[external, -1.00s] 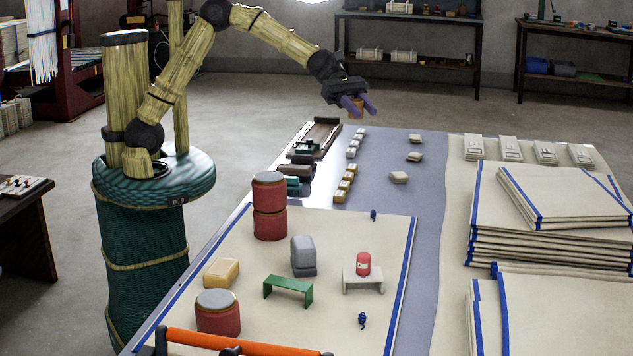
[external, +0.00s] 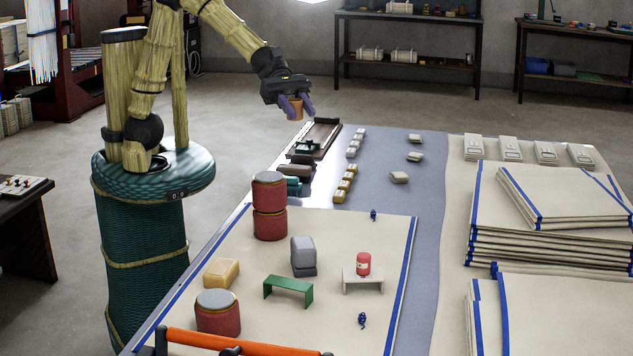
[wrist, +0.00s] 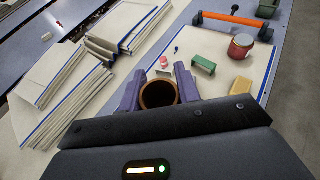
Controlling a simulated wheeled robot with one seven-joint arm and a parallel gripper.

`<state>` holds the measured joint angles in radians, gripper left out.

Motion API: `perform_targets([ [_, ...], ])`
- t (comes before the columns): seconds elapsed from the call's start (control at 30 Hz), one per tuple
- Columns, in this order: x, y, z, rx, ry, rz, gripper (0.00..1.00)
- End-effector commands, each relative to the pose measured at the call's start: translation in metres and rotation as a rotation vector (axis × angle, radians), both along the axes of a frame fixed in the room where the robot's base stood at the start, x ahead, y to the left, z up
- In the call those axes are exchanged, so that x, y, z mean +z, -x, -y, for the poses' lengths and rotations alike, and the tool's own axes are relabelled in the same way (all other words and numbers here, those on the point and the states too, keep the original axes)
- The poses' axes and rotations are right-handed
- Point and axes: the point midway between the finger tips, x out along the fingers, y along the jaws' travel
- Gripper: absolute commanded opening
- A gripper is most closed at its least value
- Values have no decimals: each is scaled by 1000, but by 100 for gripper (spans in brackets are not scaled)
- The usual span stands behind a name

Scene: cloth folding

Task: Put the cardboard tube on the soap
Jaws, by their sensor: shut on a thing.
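My gripper (external: 295,107) is shut on a brown cardboard tube (external: 296,110) and holds it in the air beyond the far left end of the table. In the wrist view the tube (wrist: 158,94) sits between the two purple fingers, with its open round end facing the camera. The soap looks to be the yellowish block (external: 222,272) on the cream cloth, left of the green bench. It also shows in the wrist view as a yellow block (wrist: 240,86), right of the tube. Its top is bare.
On the cloth (external: 340,235) stand stacked red tins (external: 269,205), another red tin (external: 217,312), a grey block (external: 303,256), a green bench (external: 288,290) and a white bench (external: 362,281) bearing a red jar (external: 363,264). An orange bar (external: 240,342) crosses the near edge.

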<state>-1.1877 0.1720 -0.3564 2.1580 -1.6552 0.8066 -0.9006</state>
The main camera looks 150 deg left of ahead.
Motion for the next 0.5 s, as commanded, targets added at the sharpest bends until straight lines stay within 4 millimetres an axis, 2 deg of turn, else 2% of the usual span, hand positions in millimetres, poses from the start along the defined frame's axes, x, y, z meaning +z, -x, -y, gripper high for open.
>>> perform_targets([
  [0.23, -22, -31, 67, -450, 5, -2, 12],
  [0.37, -41, -36, 102, -714, 6, -2, 12],
  [0.5, -66, -32, 137, -998, 6, -2, 12],
])
